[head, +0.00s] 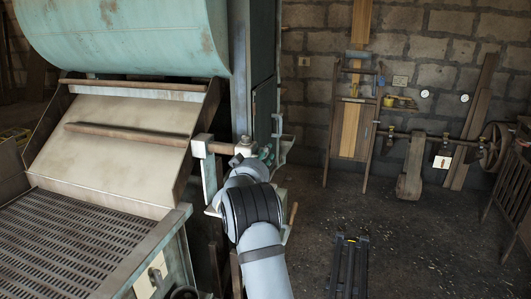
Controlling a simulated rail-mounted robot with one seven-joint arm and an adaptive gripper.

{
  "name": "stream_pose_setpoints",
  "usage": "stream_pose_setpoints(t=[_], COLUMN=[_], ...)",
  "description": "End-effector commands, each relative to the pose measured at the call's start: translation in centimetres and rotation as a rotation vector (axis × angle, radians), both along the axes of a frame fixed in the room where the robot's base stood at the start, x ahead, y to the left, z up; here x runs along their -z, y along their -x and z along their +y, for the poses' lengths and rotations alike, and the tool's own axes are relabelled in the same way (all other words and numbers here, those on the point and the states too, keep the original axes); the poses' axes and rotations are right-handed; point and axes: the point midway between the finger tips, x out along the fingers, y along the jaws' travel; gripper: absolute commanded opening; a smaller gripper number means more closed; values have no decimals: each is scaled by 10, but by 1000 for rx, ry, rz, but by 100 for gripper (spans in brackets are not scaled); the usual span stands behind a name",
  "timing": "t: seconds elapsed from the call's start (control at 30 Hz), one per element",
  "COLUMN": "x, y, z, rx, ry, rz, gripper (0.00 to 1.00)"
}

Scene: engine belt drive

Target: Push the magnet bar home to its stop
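A long brown bar (125,132) lies across the pale sloping chute at the left. A shorter brown bar (222,148) shows beside a pale bracket at the chute's right side, close to my gripper. I cannot tell for sure which of these is the magnet bar, and no stop can be made out. My gripper (265,153) is at the machine's dark upright, right of the short bar. My own arm hides most of it. Its fingers are too small and covered to show whether they are open or touching anything.
A large teal drum (130,35) hangs over the chute. A slotted deck (70,245) fills the lower left. A dark low stand (349,262) is on the floor to my right. A shaft with a wheel (493,146) runs along the back wall. The floor between is largely free.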

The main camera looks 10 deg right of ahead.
Motion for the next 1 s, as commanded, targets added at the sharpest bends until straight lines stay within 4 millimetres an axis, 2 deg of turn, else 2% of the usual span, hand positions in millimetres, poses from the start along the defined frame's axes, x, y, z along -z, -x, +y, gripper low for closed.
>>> stream_pose_setpoints(t=[0.13,0.47,1.0], x=[0,0,-1], y=[0,0,0], z=[0,1,1], rx=[-1,-1,-1], ry=[0,0,1], rz=[0,0,-2], gripper=[20,0,0])
